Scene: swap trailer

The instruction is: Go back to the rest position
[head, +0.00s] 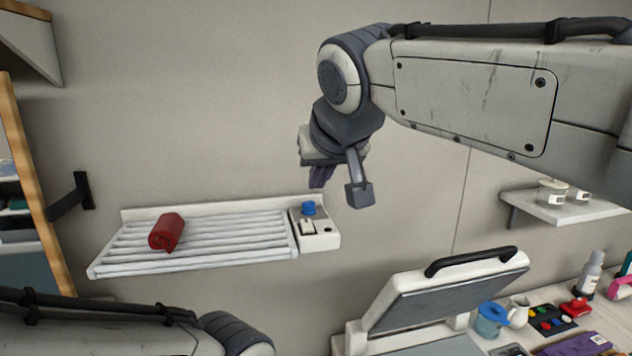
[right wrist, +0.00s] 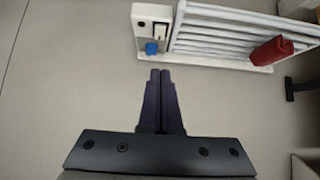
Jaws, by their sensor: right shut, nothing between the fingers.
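My right gripper (head: 318,178) hangs in the upper middle of the head view, in front of the bare wall and above the right end of a white slatted rack. In the right wrist view its two dark fingers (right wrist: 160,100) are together with nothing between them. It is apart from the rack. My left arm shows at the lower left of the head view, but its gripper is out of view.
A white slatted rack (head: 210,261) on the wall holds a red rolled cloth (head: 166,231). A blue knob (head: 308,208) sits on its end box. A press-like machine with a raised lid (head: 445,285), a wall shelf (head: 560,208) and a cluttered counter stand right.

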